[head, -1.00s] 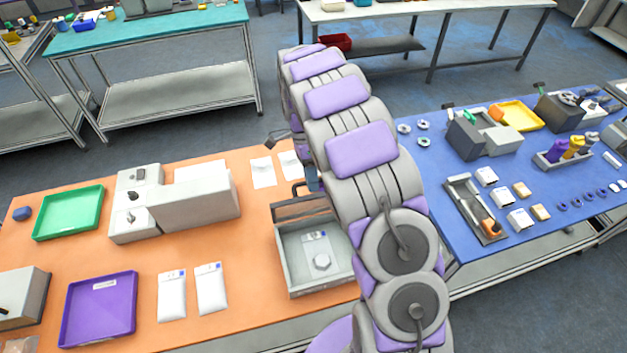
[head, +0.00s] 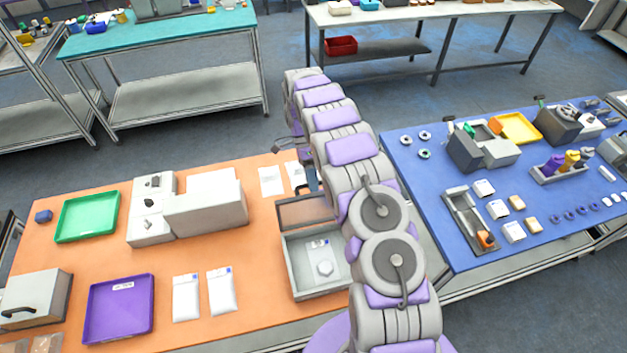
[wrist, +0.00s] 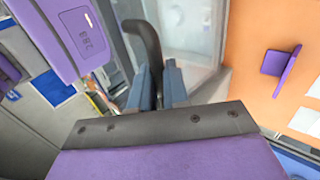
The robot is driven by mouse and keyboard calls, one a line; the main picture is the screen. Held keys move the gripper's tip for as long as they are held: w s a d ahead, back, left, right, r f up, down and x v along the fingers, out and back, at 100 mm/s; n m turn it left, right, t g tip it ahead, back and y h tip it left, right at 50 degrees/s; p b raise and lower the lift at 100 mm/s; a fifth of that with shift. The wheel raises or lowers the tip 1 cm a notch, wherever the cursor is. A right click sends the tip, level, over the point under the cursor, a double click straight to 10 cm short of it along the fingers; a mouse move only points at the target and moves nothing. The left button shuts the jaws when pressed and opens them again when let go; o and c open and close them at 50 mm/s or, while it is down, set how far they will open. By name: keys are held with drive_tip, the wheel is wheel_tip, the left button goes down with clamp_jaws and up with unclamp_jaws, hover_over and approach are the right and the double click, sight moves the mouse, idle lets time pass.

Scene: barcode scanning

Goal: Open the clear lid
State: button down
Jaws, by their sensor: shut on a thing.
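A grey open-topped box (head: 299,281) sits on the orange table, with a white hexagonal item and a small card inside. Its clear lid (head: 303,212) has a dark frame and stands raised at the box's far side. My gripper (head: 311,184) is at the lid's far edge, partly hidden behind my arm in the head view. In the wrist view, my gripper's blue-grey fingers (wrist: 158,85) are shut on the dark curved handle (wrist: 147,40). The clear lid panel (wrist: 190,30) shows beyond the fingers. The exact finger contact is partly hidden.
A grey machine (head: 206,212) stands left of the box, with white packets (head: 220,290) in front of it. A green tray (head: 87,217) and a purple tray (head: 120,308) lie farther left. The blue table (head: 440,210) is to the right, across a gap.

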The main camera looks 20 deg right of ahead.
drive_tip(key=shift+f, duration=0.7)
drive_tip(key=c, duration=1.4)
unclamp_jaws()
drive_tip(key=shift+o, duration=1.3)
drive_tip(key=shift+w, duration=0.35)
drive_tip(key=shift+r, duration=0.1)
drive_tip(key=shift+r+p, duration=0.35)
drive_tip(key=shift+p, duration=0.05)
drive_tip(key=r, duration=0.1)
drive_tip(key=s+r+p, duration=0.1)
drive_tip(key=r+p, duration=0.1)
drive_tip(key=shift+s+r, duration=0.15)
drive_tip(key=shift+s, duration=0.2)
drive_tip(key=shift+s+a+r+b, duration=0.15)
drive_tip(key=shift+s+b, duration=0.25)
drive_tip(key=shift+s, duration=1.95)
drive_tip(key=shift+s+d+r+b, duration=0.1)
drive_tip(key=shift+s+r+b, duration=0.3)
drive_tip(key=shift+s, duration=1.95)
drive_tip(key=shift+s+a+r+b, duration=0.1)
drive_tip(key=shift+s+b, duration=0.35)
drive_tip(key=shift+s, duration=1.9)
